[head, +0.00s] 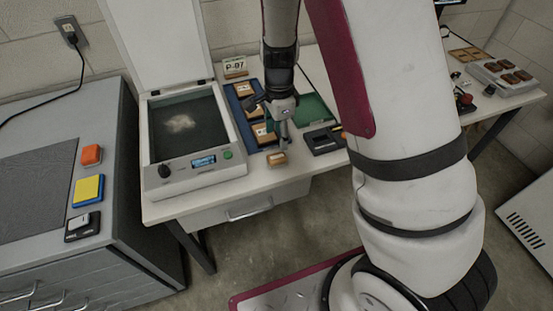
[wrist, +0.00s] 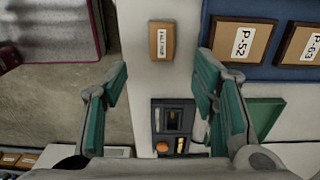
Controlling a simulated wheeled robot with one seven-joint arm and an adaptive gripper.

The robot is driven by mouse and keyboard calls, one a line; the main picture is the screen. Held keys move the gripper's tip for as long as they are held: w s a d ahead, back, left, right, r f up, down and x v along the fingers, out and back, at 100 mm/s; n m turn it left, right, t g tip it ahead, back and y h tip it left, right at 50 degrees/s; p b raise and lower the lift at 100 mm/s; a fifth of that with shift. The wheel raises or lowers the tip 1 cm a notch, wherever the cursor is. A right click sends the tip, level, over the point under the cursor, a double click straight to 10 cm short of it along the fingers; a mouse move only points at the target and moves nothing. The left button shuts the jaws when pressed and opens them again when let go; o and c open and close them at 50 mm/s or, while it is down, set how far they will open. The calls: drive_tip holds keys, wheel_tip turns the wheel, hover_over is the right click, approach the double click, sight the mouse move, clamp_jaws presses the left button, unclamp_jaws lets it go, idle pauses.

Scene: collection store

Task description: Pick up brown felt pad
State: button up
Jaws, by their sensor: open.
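The brown felt pad is a small tan-brown block with a white label whose text is too small to read surely. It lies on the white table near its front edge in the head view (head: 277,158), and at the top middle of the wrist view (wrist: 161,41). My gripper (head: 283,138) is above the table, close to the pad. In the wrist view my gripper (wrist: 161,72) has its two teal-padded fingers spread wide and nothing between them. The pad shows beyond the fingertips, roughly centred between them, and is not held.
A blue tray (wrist: 272,72) with labelled brown blocks lies right beside the pad in the wrist view. A black device (head: 324,140) and green mat (head: 314,106) are nearby. A lidded light-box unit (head: 199,178) stands left. The table's front edge is close.

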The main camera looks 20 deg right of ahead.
sight(277, 157)
drive_tip(key=f, duration=0.9)
drive_tip(key=shift+w+a, duration=0.15)
drive_tip(key=shift+a, duration=0.05)
drive_tip(key=c, duration=1.1)
